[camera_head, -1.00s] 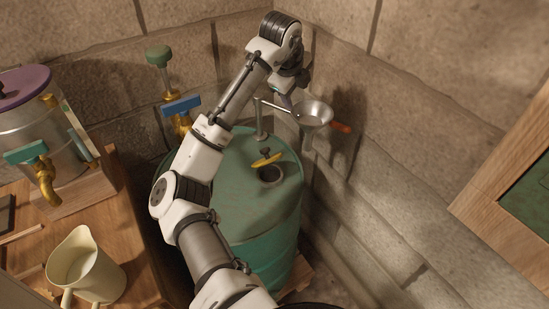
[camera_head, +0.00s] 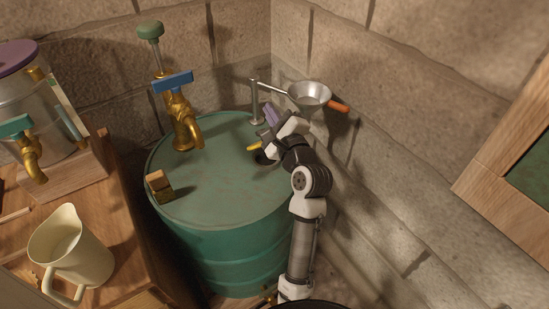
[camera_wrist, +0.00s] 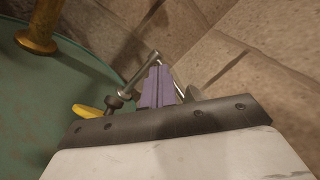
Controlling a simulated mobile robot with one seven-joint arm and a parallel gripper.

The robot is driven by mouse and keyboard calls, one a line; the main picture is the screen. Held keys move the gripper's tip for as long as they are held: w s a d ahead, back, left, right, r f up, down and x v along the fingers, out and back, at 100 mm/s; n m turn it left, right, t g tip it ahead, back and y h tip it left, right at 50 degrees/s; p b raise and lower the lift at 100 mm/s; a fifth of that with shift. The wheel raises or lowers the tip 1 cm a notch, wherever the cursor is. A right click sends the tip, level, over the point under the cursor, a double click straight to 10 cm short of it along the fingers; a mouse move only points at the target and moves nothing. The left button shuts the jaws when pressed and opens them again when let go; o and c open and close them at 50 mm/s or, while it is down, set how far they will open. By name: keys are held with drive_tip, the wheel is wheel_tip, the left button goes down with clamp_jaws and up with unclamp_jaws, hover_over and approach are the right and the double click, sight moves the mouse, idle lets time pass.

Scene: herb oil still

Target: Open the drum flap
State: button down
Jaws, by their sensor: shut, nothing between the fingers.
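The green drum (camera_head: 215,190) stands in the wall corner. Its yellow flap (camera_head: 254,147) is at a dark hole (camera_head: 262,158) in the drum top, partly hidden by my gripper (camera_head: 271,117). Some of the dark opening shows beside the flap; how far the flap is tilted is unclear. The wrist view shows the flap (camera_wrist: 88,111) at lower left, with a dark knob (camera_wrist: 114,102) beside it. My purple fingers (camera_wrist: 157,86) are shut and empty, near the flap and apart from it in that view.
A metal funnel (camera_head: 309,96) with an orange handle hangs on an arm from a post behind my gripper. A brass tap (camera_head: 183,125) with a blue handle and a small wooden block (camera_head: 160,187) are on the drum. A cream jug (camera_head: 72,250) stands on the left bench.

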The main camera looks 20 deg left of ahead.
sight(273, 163)
drive_tip(key=s+d+f+m+g, duration=0.1)
drive_tip(key=s+d+f+m, duration=0.1)
drive_tip(key=f+m, duration=0.1)
drive_tip(key=s+d+f+m+y+b, duration=0.1)
drive_tip(key=s+d+f+m, duration=0.1)
drive_tip(key=f, duration=0.3)
drive_tip(key=s+d+f+m+g, duration=0.1)
drive_tip(key=s+d+f+m, duration=0.2)
drive_tip(key=d+f, duration=0.1)
drive_tip(key=shift+d+f+m+g+b, duration=0.2)
drive_tip(key=shift+f+m+g+b, duration=0.1)
drive_tip(key=shift+m+b, duration=0.1)
drive_tip(key=p+x, duration=0.1)
drive_tip(key=x, duration=0.8)
drive_tip(key=shift+w+a+r, duration=0.1)
drive_tip(key=shift+w+a, duration=0.05)
drive_tip(key=shift+a, duration=0.15)
drive_tip(key=shift+r+p, duration=0.15)
drive_tip(key=shift+p, duration=0.4)
